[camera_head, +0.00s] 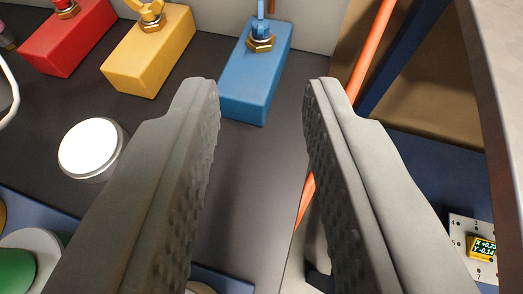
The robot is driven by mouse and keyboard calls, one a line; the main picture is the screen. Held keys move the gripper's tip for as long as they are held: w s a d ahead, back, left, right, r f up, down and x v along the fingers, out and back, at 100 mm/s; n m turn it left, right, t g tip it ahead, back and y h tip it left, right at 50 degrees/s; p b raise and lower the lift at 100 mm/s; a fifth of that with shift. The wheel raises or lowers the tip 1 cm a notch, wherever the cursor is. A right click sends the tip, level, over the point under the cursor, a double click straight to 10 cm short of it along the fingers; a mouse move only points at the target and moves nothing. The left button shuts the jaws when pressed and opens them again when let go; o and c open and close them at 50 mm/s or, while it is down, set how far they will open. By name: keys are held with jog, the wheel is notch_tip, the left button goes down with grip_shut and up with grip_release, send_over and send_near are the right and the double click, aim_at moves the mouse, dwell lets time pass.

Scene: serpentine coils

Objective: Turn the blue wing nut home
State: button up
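The blue wing nut (261,22) stands at the top of the view on a threaded stud, and its upper part is cut off by the frame edge. Below it is a brass hex nut (261,42) on top of a blue block (249,85). My gripper (258,90) is open and empty, with one grey finger on each side of the view. The fingers point toward the blue block, and the wing nut lies beyond the fingertips, between their lines. The left fingertip overlaps the block's near left edge in the picture.
A yellow block (148,60) and a red block (68,40) with similar fittings stand to the left. A round white-topped disc (90,147) sits nearer. An orange rod (372,45) runs beside the right finger.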

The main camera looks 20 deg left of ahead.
jog(key=shift+c, duration=0.5)
grip_shut()
jog(key=m+g+h, duration=0.7)
jog(key=m+g, duration=0.5)
jog(key=m, duration=0.6)
send_near(261, 22)
jog(key=x, duration=0.4)
jog(key=d+x, duration=0.1)
jog(key=x, duration=0.4)
jog(key=shift+d+r, duration=0.2)
